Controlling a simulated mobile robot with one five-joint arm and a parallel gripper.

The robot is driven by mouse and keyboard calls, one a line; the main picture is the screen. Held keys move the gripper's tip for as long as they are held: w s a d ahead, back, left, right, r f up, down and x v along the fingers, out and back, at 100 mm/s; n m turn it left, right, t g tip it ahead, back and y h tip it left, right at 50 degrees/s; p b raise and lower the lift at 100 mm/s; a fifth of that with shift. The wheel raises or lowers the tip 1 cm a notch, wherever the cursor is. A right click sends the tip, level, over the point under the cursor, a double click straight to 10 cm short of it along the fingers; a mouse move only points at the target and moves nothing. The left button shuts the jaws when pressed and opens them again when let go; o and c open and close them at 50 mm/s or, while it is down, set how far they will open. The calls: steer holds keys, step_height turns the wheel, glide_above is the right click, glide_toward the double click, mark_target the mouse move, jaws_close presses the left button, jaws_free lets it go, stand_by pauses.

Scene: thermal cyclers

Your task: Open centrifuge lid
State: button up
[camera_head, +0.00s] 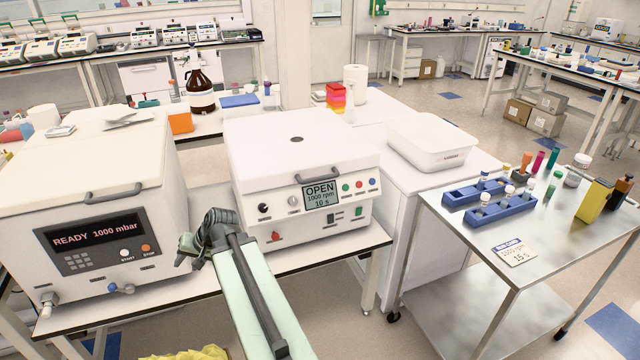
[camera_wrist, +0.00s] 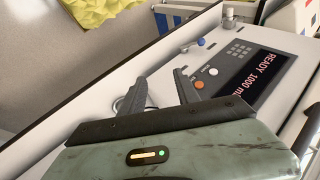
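The centrifuge (camera_head: 250,188) is a white box on the bench in the middle of the head view, and its display reads OPEN, 1000 rpm, 10 s. Its white lid (camera_head: 265,140) lies flat on top, looking closed, with a grey handle (camera_head: 320,176) along the front edge. My gripper (camera_head: 182,252) is left of and in front of the centrifuge, apart from the handle. In the wrist view its two dark fingers (camera_wrist: 157,84) stand apart with nothing held between them. The centrifuge is not clearly seen in the wrist view.
A white device reading READY 1000 mbar (camera_head: 95,240) stands left of my gripper; its panel shows in the wrist view (camera_wrist: 245,75). A white tub (camera_head: 430,143) sits right of the centrifuge. A metal cart (camera_head: 470,235) with blue racks stands at the right. A narrow bench strip lies in front.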

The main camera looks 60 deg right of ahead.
steer(key=s+d+r+m+t+h+b, duration=0.1)
steer(key=s+d+r+m+t+h, duration=0.15)
steer(key=d, duration=0.75)
steer(key=s+d+r+m+t+h+b, duration=0.15)
steer(key=d+m, duration=0.25)
steer(key=d, duration=0.6)
steer(key=m+t+h, duration=0.1)
steer(key=m+h, duration=0.7)
steer(key=m, duration=0.2)
glide_toward(320, 177)
steer(key=w+d+f, duration=0.1)
steer(key=d, duration=0.1)
steer(key=b+x, duration=0.1)
steer(key=x, duration=0.3)
steer(key=b+x, duration=0.1)
steer(key=x, duration=0.3)
steer(key=shift+w+a+f, duration=0.15)
steer(key=shift+w, duration=0.2)
steer(key=shift+a, duration=0.1)
jaws_close()
